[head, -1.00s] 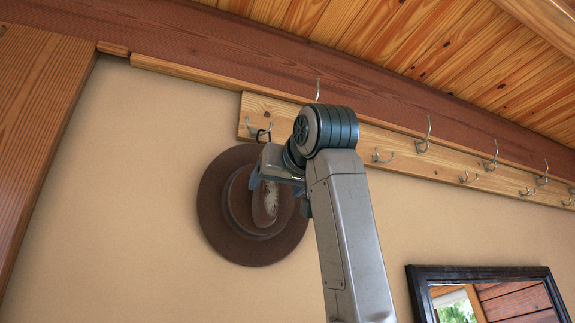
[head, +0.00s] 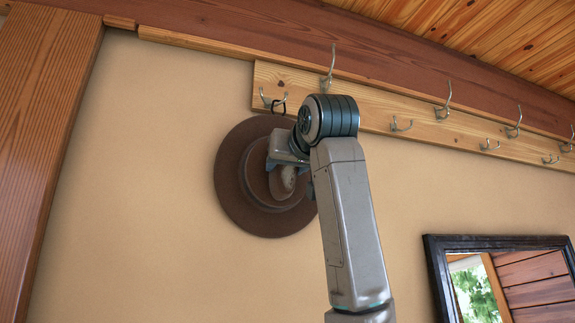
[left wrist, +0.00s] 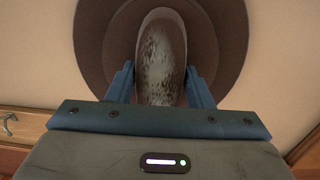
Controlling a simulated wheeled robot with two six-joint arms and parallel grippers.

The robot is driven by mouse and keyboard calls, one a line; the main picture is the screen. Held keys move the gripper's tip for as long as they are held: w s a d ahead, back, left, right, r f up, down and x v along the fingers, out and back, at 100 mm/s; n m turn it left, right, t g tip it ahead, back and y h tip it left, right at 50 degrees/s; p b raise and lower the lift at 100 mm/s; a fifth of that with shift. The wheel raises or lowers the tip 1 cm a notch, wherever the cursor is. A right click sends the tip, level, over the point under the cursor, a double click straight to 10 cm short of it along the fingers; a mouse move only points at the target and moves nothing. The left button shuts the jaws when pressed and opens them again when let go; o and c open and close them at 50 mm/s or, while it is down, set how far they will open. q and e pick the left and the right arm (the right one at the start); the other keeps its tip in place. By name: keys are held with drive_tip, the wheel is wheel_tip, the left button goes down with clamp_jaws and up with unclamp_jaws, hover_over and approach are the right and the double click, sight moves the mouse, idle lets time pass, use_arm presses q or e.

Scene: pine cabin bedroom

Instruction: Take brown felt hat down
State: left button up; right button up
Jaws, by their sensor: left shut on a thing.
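The brown felt hat (head: 235,190) hangs flat against the wall, brim to the wall and crown outward, below the leftmost hook (head: 268,100) of the rack. A dark loop (head: 279,108) shows between hook and hat; I cannot tell whether it is still around the hook. My left gripper (head: 288,176) is shut on the hat's crown. In the left wrist view, the blue fingers of my left gripper (left wrist: 160,88) press on both sides of the worn, pale-speckled crown (left wrist: 161,50), with the brim (left wrist: 98,30) behind. My right gripper is in no view.
The wooden hook rail (head: 375,115) with several empty metal hooks runs right from above the hat, under a dark beam (head: 230,50). A wooden post (head: 45,150) stands at left. A black-framed mirror (head: 436,270) hangs at lower right. The wall left of and below the hat is bare.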

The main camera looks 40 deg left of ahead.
use_arm(q)
drive_tip(key=shift+r, duration=1.5)
